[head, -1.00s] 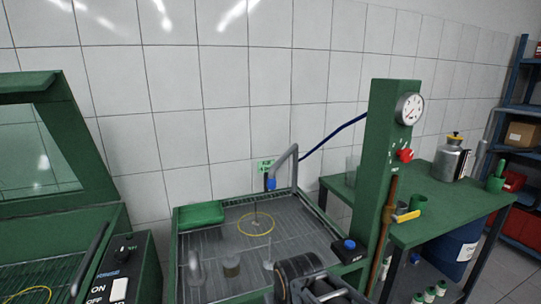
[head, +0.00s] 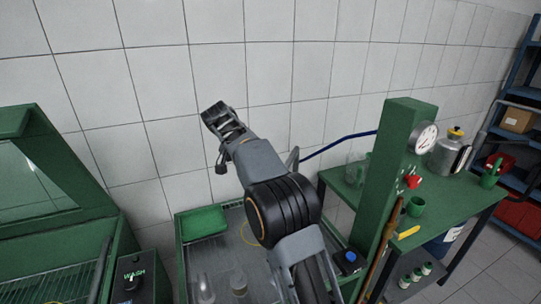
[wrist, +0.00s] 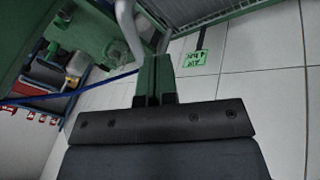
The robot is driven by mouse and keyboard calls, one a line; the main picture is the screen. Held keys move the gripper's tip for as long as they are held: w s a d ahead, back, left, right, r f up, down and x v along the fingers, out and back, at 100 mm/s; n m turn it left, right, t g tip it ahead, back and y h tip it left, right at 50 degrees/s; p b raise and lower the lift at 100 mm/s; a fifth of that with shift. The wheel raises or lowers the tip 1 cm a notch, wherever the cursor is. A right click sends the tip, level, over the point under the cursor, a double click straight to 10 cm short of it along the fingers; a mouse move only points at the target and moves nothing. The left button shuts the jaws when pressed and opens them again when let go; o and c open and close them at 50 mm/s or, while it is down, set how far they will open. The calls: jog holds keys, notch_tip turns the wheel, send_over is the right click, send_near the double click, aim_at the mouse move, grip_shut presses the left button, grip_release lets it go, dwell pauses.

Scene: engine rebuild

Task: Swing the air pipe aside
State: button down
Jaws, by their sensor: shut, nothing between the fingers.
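The air pipe is a grey bent tube. In the head view only a short piece of the air pipe (head: 291,160) shows beside my arm; the rest, with its blue end, is hidden behind the arm. In the wrist view, grey tubing of the air pipe (wrist: 127,28) runs close to the fingertips, on their left and beyond them. My gripper (wrist: 155,58) is shut with nothing between its fingers. I cannot tell whether the fingers touch the pipe. In the head view my arm rises over the wash tray (head: 181,262) and hides part of it.
A green post with a gauge (head: 424,136) stands right of the tray. A blue hose (head: 340,144) runs to the post. Behind is a green bench (head: 462,202) with a metal can (head: 449,153). A green cabinet (head: 40,195) stands left. The tiled wall is close behind.

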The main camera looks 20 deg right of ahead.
jog(key=w+r+m+h+p, duration=0.1)
jog(key=w+r+m+p, duration=0.1)
jog(key=w+m+p, duration=0.15)
jog(key=s+d+f+b, duration=0.1)
jog(key=s+d+f, duration=0.1)
jog(key=d+f, duration=0.6)
jog(key=shift+d+f+g+h, duration=0.2)
jog(key=shift+f+g+h, duration=0.1)
jog(key=shift+g, duration=0.1)
jog(key=shift+s+d+n, duration=0.1)
jog(key=shift+n, duration=0.25)
